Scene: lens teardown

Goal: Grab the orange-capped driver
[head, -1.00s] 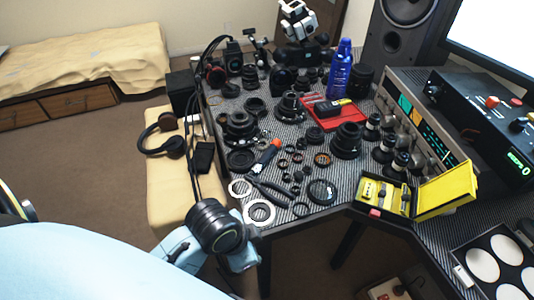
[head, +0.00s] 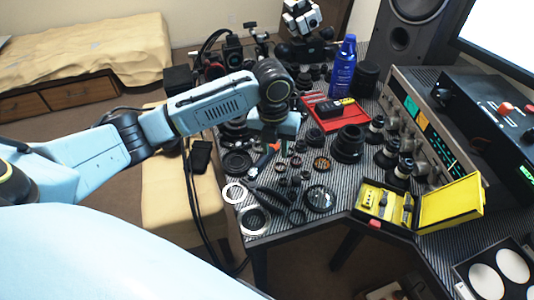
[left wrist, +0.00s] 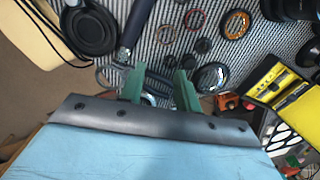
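The orange-capped driver (head: 263,161) lies on the striped mat among lens parts. Its orange end is mostly hidden by my left gripper in the head view. A dark shaft that looks like the driver's body (left wrist: 137,28) shows at the top of the left wrist view. Its cap is not visible there. My left gripper (head: 276,143) is above the driver's orange end in the head view. In the left wrist view its green fingers (left wrist: 158,80) are apart with nothing held between them. Dark pliers (head: 268,193) lie just in front of the driver. My right gripper is not in view.
A black lens cap (head: 237,162) lies left of the driver, with small rings (head: 321,164) to the right. A red tray (head: 335,117), a blue bottle (head: 342,66) and a yellow case (head: 450,203) stand farther right. The mat is crowded.

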